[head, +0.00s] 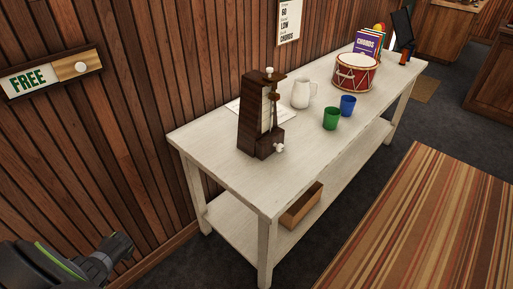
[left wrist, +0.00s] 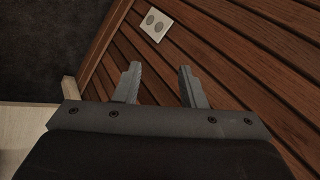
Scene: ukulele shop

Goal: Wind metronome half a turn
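A dark brown wooden metronome (head: 254,118) stands upright near the left end of the white table (head: 215,168). A small white knob (head: 279,148) shows low on its right side, and another pale knob is at its top. My left arm comes in at the lower left of the head view, in front of the wall and apart from the table; its fingertips are not clear there. In the left wrist view my left gripper (left wrist: 156,85) is open and empty, with the wall panelling behind its fingers. My right gripper is not in view.
On the table are a paper sheet, a white jug (head: 303,94), a green cup (head: 331,118), a blue cup (head: 348,105) and a red drum (head: 354,73). A wooden box (head: 301,206) sits on the lower shelf. The wall carries a FREE slider sign (head: 50,75). A striped rug (head: 430,220) lies at right.

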